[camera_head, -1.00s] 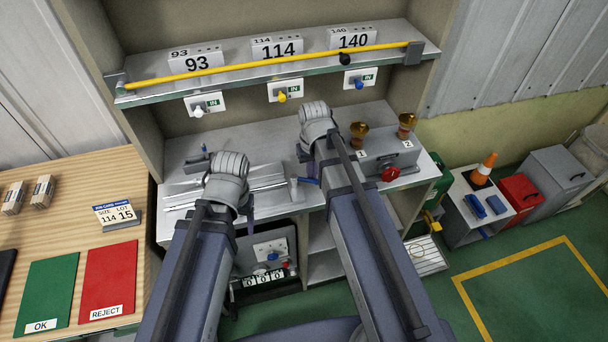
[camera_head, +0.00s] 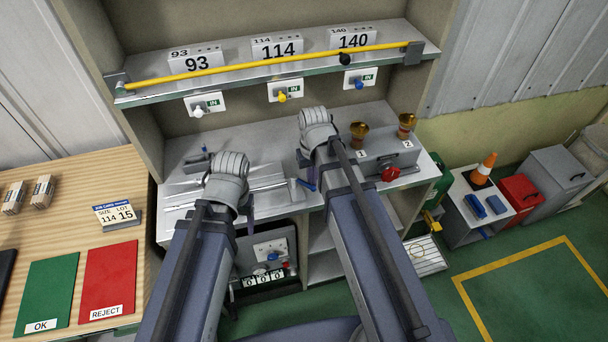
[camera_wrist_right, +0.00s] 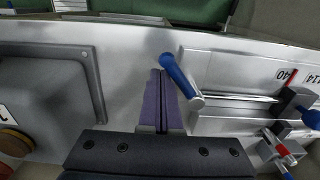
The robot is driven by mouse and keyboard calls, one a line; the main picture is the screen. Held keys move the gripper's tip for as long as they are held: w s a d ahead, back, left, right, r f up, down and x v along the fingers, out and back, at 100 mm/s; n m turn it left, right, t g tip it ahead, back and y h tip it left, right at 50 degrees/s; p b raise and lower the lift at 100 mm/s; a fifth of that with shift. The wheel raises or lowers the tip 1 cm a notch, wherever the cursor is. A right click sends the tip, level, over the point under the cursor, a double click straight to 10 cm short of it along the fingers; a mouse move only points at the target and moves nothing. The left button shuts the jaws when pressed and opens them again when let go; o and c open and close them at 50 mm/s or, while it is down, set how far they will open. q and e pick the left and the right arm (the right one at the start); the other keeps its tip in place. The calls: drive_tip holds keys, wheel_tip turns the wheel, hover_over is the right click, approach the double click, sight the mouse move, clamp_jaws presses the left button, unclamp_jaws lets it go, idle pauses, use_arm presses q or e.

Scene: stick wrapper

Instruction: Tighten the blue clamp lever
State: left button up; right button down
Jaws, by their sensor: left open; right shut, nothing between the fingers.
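The blue lever (camera_head: 306,186) sits at the right end of the metal fixture, at the bench's front edge. In the right wrist view its blue handle (camera_wrist_right: 177,74) slants on a silver base, just right of my right fingers. My right gripper (camera_wrist_right: 160,75) is shut and empty beside the handle; I cannot tell whether they touch. In the head view the right gripper (camera_head: 301,157) is mostly hidden by its wrist. My left gripper (camera_head: 249,205) is open and empty near the front edge of the bench, partly hidden by its wrist.
A second blue knob (camera_wrist_right: 309,117) is on a dark block at the fixture's other end. A grey box (camera_head: 385,150) with two amber domes and a red knob (camera_head: 390,174) stands right of my right arm. A shelf (camera_head: 270,68) with a yellow bar (camera_head: 270,63) hangs above.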

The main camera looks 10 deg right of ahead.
drive_tip(key=shift+s+a, duration=0.15)
drive_tip(key=shift+s, duration=0.1)
drive_tip(key=shift+s+a, duration=0.15)
drive_tip(key=shift+s, duration=0.1)
idle(0.3)
drive_tip(key=shift+s, duration=0.1)
drive_tip(key=shift+s+a, duration=0.3)
idle(0.3)
drive_tip(key=shift+a, duration=0.15)
